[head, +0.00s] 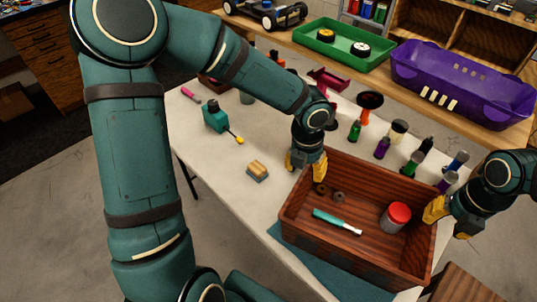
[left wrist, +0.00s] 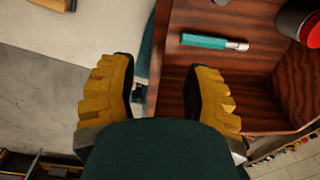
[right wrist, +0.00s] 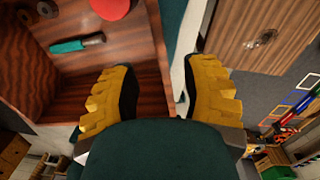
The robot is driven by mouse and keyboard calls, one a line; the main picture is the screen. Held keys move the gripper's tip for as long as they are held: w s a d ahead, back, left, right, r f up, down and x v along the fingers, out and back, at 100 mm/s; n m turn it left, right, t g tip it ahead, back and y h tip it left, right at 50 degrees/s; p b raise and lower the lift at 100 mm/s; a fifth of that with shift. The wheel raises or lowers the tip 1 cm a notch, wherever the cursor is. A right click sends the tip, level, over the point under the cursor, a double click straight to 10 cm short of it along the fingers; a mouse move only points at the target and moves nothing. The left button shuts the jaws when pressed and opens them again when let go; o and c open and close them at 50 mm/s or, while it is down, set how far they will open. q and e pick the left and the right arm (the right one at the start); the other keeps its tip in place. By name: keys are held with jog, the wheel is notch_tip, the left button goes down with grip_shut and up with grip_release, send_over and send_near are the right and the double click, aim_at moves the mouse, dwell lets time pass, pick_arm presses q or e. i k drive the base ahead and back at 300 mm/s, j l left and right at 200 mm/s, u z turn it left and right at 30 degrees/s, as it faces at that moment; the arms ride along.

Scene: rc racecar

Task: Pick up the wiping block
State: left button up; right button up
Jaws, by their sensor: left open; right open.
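The wiping block (head: 257,169), a small tan block with a teal underside, lies on the white table left of the wooden bin (head: 292,222). My left gripper (head: 306,166) is open and empty at the bin's far left corner, to the right of the block and apart from it. In the left wrist view its fingers (left wrist: 160,95) lie to either side of the bin's wall. My right gripper (head: 437,208) is open and empty at the bin's right wall, which also shows between its fingers in the right wrist view (right wrist: 158,92).
The bin holds a teal-handled tool (head: 337,221), a red-lidded can (head: 395,217) and small dark rings. Several bottles line the table's back right. The table around the block is clear.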

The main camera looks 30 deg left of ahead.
aim_at(257, 171)
jog(key=k, duration=1)
